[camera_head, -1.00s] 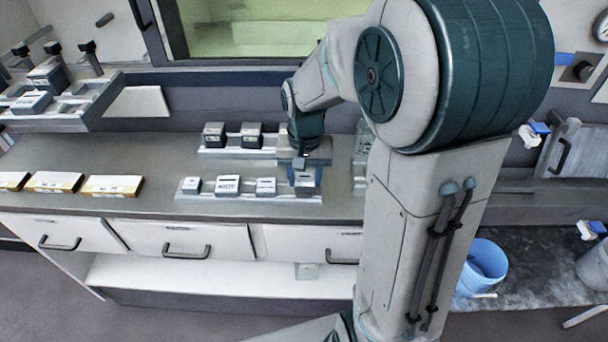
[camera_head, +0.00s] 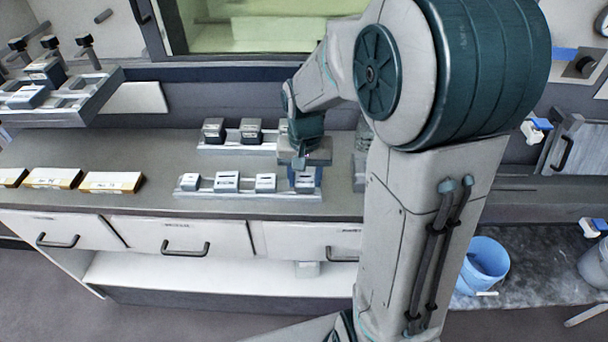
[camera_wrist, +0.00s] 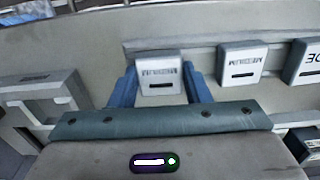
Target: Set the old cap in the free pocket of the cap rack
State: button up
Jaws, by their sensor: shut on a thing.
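My gripper (camera_head: 305,182) is at the right end of the front rack (camera_head: 248,194) on the counter. In the wrist view its two blue fingers (camera_wrist: 161,88) stand on either side of a pale grey cap (camera_wrist: 160,74) with a dark slot and a label that seems to read MEDIUM. The gripper is shut on this cap. The cap is at the rack's strip, in line with its neighbours; I cannot tell whether it is fully seated. Several similar caps, one of them (camera_head: 227,181) near the middle, sit to its left in the head view.
A rear rack (camera_head: 222,148) with dark-fronted blocks (camera_head: 251,131) stands close behind. Yellow-edged boxes (camera_head: 112,182) lie on the counter at left. A raised rack (camera_head: 80,112) is at far left. A blue bucket (camera_head: 484,264) is at lower right. Counter between boxes and front rack is clear.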

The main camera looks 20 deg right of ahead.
jog(key=shift+f, duration=0.25)
jog(key=o, duration=1.1)
jog(key=shift+o, duration=0.2)
notch_tip(320, 180, up, 14)
jog(key=s+f+n+t, duration=0.1)
jog(key=s+f, duration=0.2)
jog(key=s, duration=0.4)
jog(key=s+f+n+t, duration=0.2)
jog(key=s, duration=0.4)
jog(key=shift+s+f, duration=0.4)
